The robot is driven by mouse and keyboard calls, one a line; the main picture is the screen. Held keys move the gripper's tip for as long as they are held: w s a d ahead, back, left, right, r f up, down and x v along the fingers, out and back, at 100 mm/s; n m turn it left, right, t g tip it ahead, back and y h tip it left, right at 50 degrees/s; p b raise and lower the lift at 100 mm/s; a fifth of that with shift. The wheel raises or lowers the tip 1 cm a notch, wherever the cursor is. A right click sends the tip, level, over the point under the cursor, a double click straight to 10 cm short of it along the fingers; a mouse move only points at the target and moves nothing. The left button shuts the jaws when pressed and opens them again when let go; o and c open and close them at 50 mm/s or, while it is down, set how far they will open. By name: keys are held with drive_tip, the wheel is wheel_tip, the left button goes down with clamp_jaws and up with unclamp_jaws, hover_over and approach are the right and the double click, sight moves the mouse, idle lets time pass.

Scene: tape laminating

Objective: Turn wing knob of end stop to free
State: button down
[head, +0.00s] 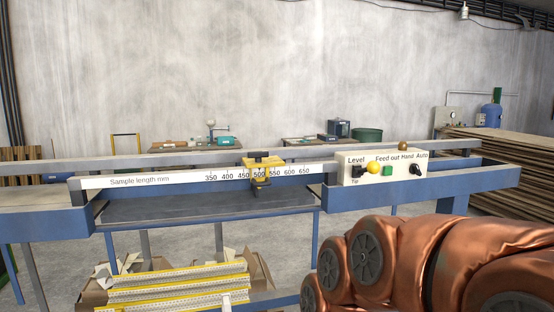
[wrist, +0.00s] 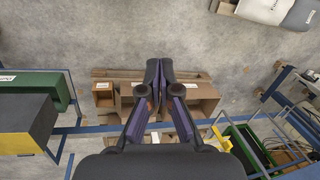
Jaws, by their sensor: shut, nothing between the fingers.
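The yellow end stop (head: 262,163) sits on the long rail in the middle of the head view, near the 500 mark of the sample length scale (head: 205,177). A dark part that looks like its wing knob (head: 261,185) is on its front, below the yellow body; its exact turn is too small to tell. My gripper (wrist: 159,66) shows in the wrist view with its fingers together and nothing between them. It hangs over boxes and floor, apart from the end stop, which I cannot make out in the wrist view. My gripper is outside the head view.
A control panel (head: 380,168) with a yellow knob and green button stands right of the end stop. The blue frame (head: 430,184) runs across the front. In the wrist view, cardboard boxes (wrist: 203,98) lie below, with a green bin (wrist: 62,88) at left.

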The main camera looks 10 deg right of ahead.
drive_tip(key=w+a+r+n+t+y+b, duration=0.1)
drive_tip(key=w+a+r+n+y, duration=0.1)
drive_tip(key=w+r, duration=0.45)
drive_tip(key=w+a+r+n+t+y, duration=0.1)
drive_tip(key=w+a+r+n+y, duration=0.15)
drive_tip(key=w, duration=0.75)
drive_tip(key=w+a+r+n+t+y+b, duration=0.1)
drive_tip(key=w+a+r+n+t+y, duration=0.1)
drive_tip(key=w+r, duration=0.45)
drive_tip(key=w+d+r+n+t+y+b, duration=0.1)
drive_tip(key=w+d+r+n+t, duration=0.2)
drive_tip(key=w, duration=0.5)
drive_tip(key=w+d+r+n+y+b, duration=0.1)
drive_tip(key=w+d+r+y, duration=0.2)
drive_tip(key=w, duration=0.4)
drive_tip(key=n+t+b, duration=0.3)
drive_tip(key=n+t, duration=0.3)
drive_tip(key=n, duration=0.7)
approach(261, 155)
drive_tip(key=shift+n, duration=0.55)
drive_tip(key=shift+p+x, duration=2.9)
drive_tip(key=shift+p, duration=0.25)
drive_tip(key=shift+a, duration=0.15)
